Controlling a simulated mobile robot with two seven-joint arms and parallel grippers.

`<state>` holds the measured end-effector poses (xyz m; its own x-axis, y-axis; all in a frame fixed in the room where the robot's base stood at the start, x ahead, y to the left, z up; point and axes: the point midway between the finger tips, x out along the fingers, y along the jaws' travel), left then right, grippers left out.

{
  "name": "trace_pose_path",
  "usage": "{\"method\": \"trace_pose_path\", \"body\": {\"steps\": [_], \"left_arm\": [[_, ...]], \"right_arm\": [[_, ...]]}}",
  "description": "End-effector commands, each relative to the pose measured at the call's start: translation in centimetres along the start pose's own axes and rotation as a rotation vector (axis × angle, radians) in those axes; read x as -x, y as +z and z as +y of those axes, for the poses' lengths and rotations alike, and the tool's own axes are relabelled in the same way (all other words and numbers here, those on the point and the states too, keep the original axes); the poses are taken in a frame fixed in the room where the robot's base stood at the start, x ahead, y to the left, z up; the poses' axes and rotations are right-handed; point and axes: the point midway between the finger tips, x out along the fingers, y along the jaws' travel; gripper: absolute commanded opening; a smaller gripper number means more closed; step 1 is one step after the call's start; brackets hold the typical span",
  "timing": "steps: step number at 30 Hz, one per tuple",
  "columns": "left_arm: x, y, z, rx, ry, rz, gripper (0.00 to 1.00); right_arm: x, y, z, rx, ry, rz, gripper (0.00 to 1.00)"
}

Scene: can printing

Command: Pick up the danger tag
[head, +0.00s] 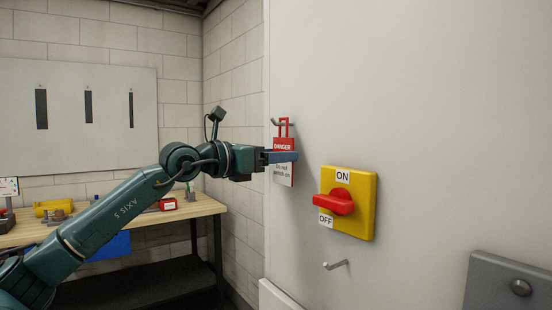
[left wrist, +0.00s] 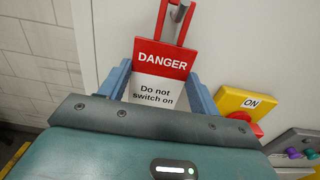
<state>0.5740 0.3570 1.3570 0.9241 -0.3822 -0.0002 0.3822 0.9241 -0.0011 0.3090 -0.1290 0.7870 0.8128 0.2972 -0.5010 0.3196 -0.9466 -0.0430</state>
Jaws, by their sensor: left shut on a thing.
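The danger tag (head: 284,146) is a red and white plate with a red loop on top. Its loop is around a metal hook (head: 282,123) on the pale cabinet face. My left gripper (head: 282,157) is shut on the tag from the left, with its blue fingers across the tag's middle. In the left wrist view, the tag (left wrist: 162,62) stands upright between the two fingers (left wrist: 160,90) and reads "DANGER Do not switch on". The tag's lower end is hidden there by the gripper body. My right gripper is not in view.
A yellow switch box (head: 362,205) with a red knob (head: 335,202) and ON and OFF labels is right of the tag. An empty hook (head: 336,265) is below it. A grey box (head: 510,285) is at lower right. A wooden workbench (head: 190,210) with tools stands behind my arm.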

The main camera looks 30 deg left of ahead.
Motion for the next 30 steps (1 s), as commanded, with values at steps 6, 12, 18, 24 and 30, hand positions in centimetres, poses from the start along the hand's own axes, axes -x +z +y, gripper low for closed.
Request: {"method": "trace_pose_path", "body": {"steps": [6,12,18,24,30], "left_arm": [[1.2,1.0,0.1,-0.003,0.003,-0.001,0.41],[5.4,0.8,0.1,-0.004,0.005,-0.001,0.41],[11.0,0.6,0.2,-0.003,0.008,0.0,0.41],[15.4,0.8,0.0,-0.003,0.005,0.001,0.41],[17.6,1.0,0.0,-0.001,0.002,0.0,0.41]], "right_arm": [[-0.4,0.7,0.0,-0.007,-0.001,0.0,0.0],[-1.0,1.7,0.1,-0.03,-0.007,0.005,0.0],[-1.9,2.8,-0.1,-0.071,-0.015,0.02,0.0],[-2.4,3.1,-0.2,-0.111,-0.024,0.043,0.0],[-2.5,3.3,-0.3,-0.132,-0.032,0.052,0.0]]}}
